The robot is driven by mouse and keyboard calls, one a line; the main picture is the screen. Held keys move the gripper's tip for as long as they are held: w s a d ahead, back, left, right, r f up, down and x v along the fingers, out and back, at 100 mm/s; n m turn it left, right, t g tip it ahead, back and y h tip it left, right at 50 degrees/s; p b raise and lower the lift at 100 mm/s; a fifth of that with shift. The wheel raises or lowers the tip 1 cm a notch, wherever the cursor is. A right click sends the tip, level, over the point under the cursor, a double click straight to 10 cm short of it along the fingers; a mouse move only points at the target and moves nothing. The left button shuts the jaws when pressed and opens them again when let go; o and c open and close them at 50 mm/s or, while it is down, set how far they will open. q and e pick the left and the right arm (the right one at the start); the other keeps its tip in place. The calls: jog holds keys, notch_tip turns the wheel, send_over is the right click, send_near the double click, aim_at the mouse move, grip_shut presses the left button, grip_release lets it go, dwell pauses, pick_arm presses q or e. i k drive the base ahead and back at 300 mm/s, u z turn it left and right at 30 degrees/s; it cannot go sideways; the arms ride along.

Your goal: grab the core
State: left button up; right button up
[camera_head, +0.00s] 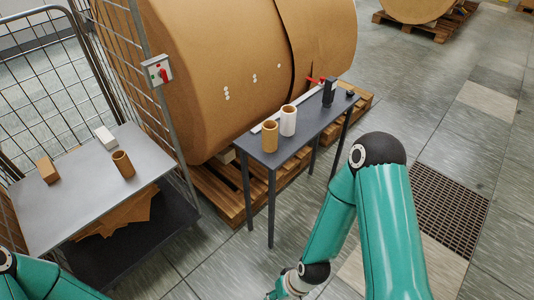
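Several things look like cores. A brown cardboard tube (270,136) stands upright at the near left end of a narrow dark table (300,131). A white tube with a brown inside (288,120) stands right behind it. Another brown tube (123,164) stands on the grey top shelf (75,205) of a wire cage cart at left.
A huge brown paper roll (215,60) rests on a wooden pallet (222,190) behind the table. A white box (105,138) and brown block (47,170) share the cart shelf. A black device (329,92) and red-handled tool (315,80) are at the table's far end.

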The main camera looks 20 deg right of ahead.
aim_at(269, 128)
jog(key=z, duration=0.55)
jog(key=k, duration=0.1)
jog(key=z, duration=0.15)
jog(key=i, duration=1)
jog(key=u, duration=0.2)
jog(key=k, duration=0.5)
jog(key=z, duration=1.05)
jog(key=i, duration=0.1)
jog(key=u, duration=2.5)
jog(key=i, duration=0.95)
jog(key=z, duration=0.25)
